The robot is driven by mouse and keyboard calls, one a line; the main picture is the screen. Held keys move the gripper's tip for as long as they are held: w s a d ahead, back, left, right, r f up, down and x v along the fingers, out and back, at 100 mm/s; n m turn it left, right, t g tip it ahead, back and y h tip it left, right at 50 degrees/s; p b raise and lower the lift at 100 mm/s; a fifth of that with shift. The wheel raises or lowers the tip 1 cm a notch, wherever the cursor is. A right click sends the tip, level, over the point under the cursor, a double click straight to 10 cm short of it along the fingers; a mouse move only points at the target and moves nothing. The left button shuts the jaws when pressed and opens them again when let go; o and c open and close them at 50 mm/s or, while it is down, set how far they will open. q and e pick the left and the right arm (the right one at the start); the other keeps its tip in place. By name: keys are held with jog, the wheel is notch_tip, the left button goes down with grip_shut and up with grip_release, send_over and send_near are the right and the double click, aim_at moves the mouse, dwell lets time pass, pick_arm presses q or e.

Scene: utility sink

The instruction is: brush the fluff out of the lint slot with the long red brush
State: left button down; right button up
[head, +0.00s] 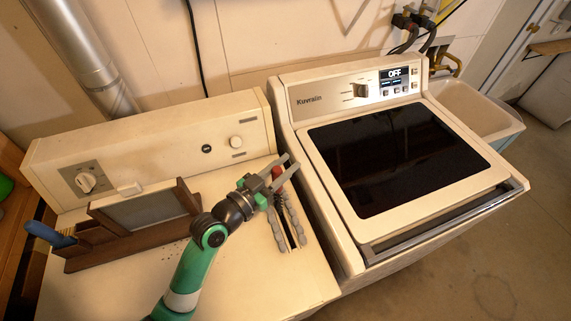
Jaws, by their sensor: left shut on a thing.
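The long brush (277,172) shows a red handle end between the fingers of my left gripper (288,164), which is shut on it above the right rear part of the dryer top. The rest of the brush points down toward the lint slot (291,230), partly hidden by the gripper. The slot is a narrow dark opening in the cream dryer top. Grey fluff (278,232) lies in clumps along both sides of the slot. I cannot tell whether the bristles are inside the slot. My right gripper is not in view.
A brown wooden rack (125,248) on the dryer holds a grey framed screen (140,206) and a blue-handled tool (48,235). The dryer's control panel (160,150) rises behind. A washer (400,165) with a dark lid stands close on the right. The dryer's front right is clear.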

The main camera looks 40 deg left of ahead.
pick_arm(q)
jog(key=shift+s+f+b, duration=0.1)
jog(key=shift+f+b, duration=3.5)
jog(key=shift+f, duration=0.55)
jog(key=shift+r, duration=0.15)
notch_tip(320, 180, up, 12)
jog(key=p, duration=1.1)
jog(key=shift+r, duration=0.15)
jog(key=shift+r, duration=0.1)
